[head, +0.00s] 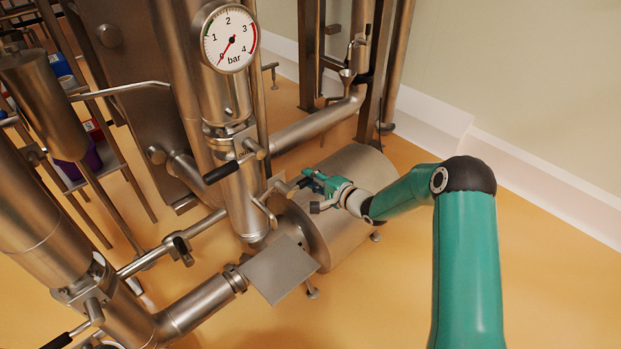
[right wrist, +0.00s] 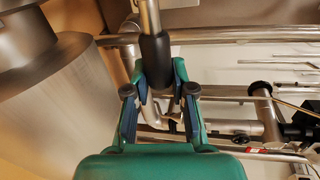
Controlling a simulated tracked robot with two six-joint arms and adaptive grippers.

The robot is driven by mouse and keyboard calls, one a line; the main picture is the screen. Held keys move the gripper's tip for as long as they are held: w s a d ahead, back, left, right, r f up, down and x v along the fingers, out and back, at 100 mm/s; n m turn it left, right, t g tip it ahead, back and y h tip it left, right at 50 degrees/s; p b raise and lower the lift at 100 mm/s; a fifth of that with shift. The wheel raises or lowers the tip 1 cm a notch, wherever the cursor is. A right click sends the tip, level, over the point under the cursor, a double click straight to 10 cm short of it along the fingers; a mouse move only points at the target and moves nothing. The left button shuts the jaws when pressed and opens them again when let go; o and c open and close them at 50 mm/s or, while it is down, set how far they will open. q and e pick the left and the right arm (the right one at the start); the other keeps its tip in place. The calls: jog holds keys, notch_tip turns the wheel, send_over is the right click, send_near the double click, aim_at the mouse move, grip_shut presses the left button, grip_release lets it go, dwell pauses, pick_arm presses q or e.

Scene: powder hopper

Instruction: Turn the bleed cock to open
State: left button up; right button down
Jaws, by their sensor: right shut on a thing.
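My right gripper (head: 309,183) reaches in from the right beside the vertical steel pipe (head: 242,204). It is shut on a lever with a black sleeve; this seems to be the bleed cock's handle. In the right wrist view the sleeve (right wrist: 155,58) sits between the two fingers, and its steel rod (right wrist: 150,16) runs up out of the picture. In the head view a short piece of steel rod (head: 284,187) shows left of the fingers, but the sleeve is hidden by them. I cannot read the cock's position. My left gripper is not in view.
A pressure gauge (head: 229,38) above reads near 0 bar. Another black-handled lever (head: 220,172) sticks out left of the pipe. A flat steel plate (head: 279,268) lies below, and a steel drum (head: 345,204) stands behind the gripper. The floor at lower right is clear.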

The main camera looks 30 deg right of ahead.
jog(key=c, duration=1.3)
grip_release()
jog(key=shift+s+f, duration=0.15)
jog(key=shift+f, duration=0.6)
jog(key=o, duration=0.3)
jog(key=shift+f, duration=0.1)
jog(key=shift+d+r, duration=0.1)
jog(key=shift+r, duration=0.15)
jog(key=v, duration=1.1)
jog(key=shift+s+r, duration=0.2)
jog(key=shift+s, duration=0.05)
